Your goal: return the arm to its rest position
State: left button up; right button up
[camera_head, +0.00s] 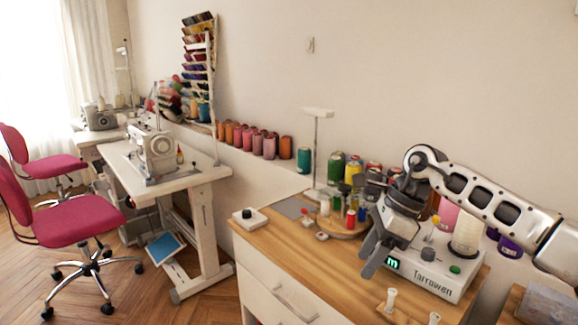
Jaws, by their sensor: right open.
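My right arm comes in from the right edge of the head view. My right gripper (372,262) points down and to the left, over the wooden worktop (300,262) and in front of the white Tarrowen machine (440,278). The gripper is open, and I see nothing between its fingers. It covers the left end of the machine, where part of a green display shows. I cannot tell whether the fingertips touch the worktop. My left gripper is not in view.
A round wooden stand with small thread spools (350,215) is close to the left of the gripper. A white box with a black knob (248,217) sits at the worktop's left end. White pegs (390,300) stand near the front. A sewing table (185,183) and pink chairs (75,222) are farther left.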

jog(key=s+a+f+m+y, duration=0.1)
jog(key=s+a+m+y, duration=0.35)
jog(key=a+y, duration=0.4)
jog(key=s+a+f+m+y, duration=0.2)
jog(key=s+a+m+y, duration=0.3)
jog(key=a, duration=0.6)
jog(key=s+d+f+m+t+h, duration=0.2)
jog(key=d+f+m+t+h, duration=0.25)
jog(key=m+t, duration=0.75)
jog(key=s+d+f+m+t+h, duration=0.1)
jog(key=d+f+m+t+h, duration=0.4)
jog(key=m, duration=1.3)
jog(key=s+d+f+m+g+h, duration=0.5)
jog(key=s+d+f+m, duration=0.4)
jog(key=s, duration=0.3)
jog(key=shift+s+f+m+g+h, duration=0.3)
jog(key=shift+s+f+m+g, duration=0.1)
jog(key=shift+f+m, duration=0.35)
jog(key=shift+f, duration=0.1)
